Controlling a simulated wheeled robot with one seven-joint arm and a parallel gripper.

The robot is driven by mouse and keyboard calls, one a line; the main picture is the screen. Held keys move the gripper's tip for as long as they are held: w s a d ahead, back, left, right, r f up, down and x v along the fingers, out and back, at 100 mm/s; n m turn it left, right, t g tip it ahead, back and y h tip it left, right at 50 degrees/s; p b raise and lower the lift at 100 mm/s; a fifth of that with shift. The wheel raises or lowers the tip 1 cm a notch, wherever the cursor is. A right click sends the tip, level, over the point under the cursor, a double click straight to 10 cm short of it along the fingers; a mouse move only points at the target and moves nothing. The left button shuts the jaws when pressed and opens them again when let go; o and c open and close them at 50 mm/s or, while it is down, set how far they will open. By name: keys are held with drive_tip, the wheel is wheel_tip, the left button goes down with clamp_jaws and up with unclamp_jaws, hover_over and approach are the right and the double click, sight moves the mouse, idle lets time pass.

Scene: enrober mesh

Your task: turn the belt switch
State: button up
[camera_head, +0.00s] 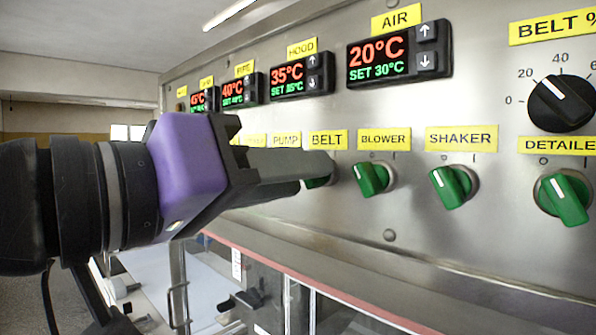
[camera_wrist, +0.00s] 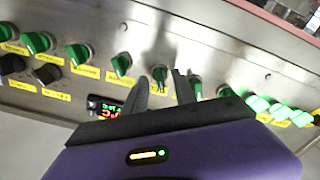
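The belt switch (camera_head: 318,183) is a green knob under the yellow BELT label (camera_head: 327,140) on the steel panel in the head view. Most of it is hidden behind the tip of my gripper (camera_head: 326,166). The purple and black gripper reaches in from the left, and its tip overlaps the switch in the picture; I cannot tell if they touch. In the wrist view, the two dark fingers of my gripper (camera_wrist: 171,84) stand apart with a gap between them.
The green blower switch (camera_head: 371,179) is close to the right of the fingertips. The shaker switch (camera_head: 453,186) and detailer switch (camera_head: 564,197) are further right. Temperature displays (camera_head: 399,53) are above. A reddish edge (camera_head: 300,275) runs below the panel.

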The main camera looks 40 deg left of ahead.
drive_tip(key=shift+c, duration=0.4)
clamp_jaws()
drive_tip(key=shift+f, duration=0.1)
drive_tip(key=m+b, duration=0.7)
drive_tip(key=m, duration=0.5)
idle(0.3)
